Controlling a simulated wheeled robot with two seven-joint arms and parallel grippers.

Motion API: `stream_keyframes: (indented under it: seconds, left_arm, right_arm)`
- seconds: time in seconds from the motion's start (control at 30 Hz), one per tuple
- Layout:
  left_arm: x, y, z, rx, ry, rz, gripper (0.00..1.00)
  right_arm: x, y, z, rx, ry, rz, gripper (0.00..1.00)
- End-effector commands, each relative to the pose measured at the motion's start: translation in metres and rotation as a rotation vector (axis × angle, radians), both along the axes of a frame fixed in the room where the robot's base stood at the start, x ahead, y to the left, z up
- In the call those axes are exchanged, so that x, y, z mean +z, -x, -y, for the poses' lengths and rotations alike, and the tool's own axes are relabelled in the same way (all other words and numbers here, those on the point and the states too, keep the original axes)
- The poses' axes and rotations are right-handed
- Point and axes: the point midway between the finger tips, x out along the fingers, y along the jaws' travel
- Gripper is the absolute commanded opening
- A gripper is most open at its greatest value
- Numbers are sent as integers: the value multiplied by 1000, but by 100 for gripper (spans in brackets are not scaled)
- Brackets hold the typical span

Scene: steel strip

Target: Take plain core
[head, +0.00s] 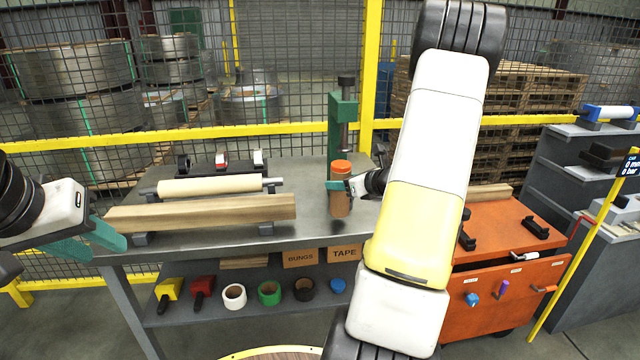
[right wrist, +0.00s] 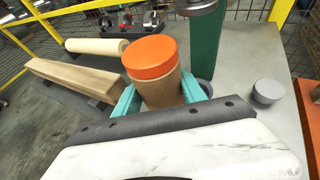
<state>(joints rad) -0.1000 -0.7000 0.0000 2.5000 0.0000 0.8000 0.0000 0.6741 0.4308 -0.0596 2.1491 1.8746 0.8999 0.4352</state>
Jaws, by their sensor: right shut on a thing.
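A short brown core (head: 340,204) with an orange cap (head: 341,167) stands upright over the bench, below the green press. My right gripper (head: 341,188) is shut on it. In the right wrist view the brown core (right wrist: 160,92) sits between the two teal fingers, its orange cap (right wrist: 150,56) facing the camera; its lower end is hidden. I cannot tell whether it touches the bench. My left gripper (head: 88,240) is open and empty at the bench's left end, beside a long square wooden-looking beam (head: 200,212). A cream roll (head: 210,185) lies behind the beam.
The green press (head: 342,125) stands at the bench's back right, and a small grey disc (right wrist: 267,92) lies on the bench. An orange cabinet (head: 500,262) stands right. Yellow-framed mesh fence runs behind.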

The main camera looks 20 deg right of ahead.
Motion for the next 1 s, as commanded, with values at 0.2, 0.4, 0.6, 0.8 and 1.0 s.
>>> stream_keyframes:
  seconds: [0.2, 0.4, 0.6, 0.8, 1.0]
  left_arm:
    - [0, 0, 0, 0, 0, 0, 36]
    - [0, 0, 0, 0, 0, 0, 36]
    - [0, 0, 0, 0, 0, 0, 36]
    - [0, 0, 0, 0, 0, 0, 36]
    - [0, 0, 0, 0, 0, 0, 36]
  right_arm:
    - [0, 12, -7, 0, -1, 0, 4]
    - [1, 22, -13, 0, -1, 1, 4]
    - [0, 28, -17, 0, 0, 1, 4]
    - [0, 28, -17, 0, 0, 1, 4]
    - [0, 28, -17, 0, 0, 1, 17]
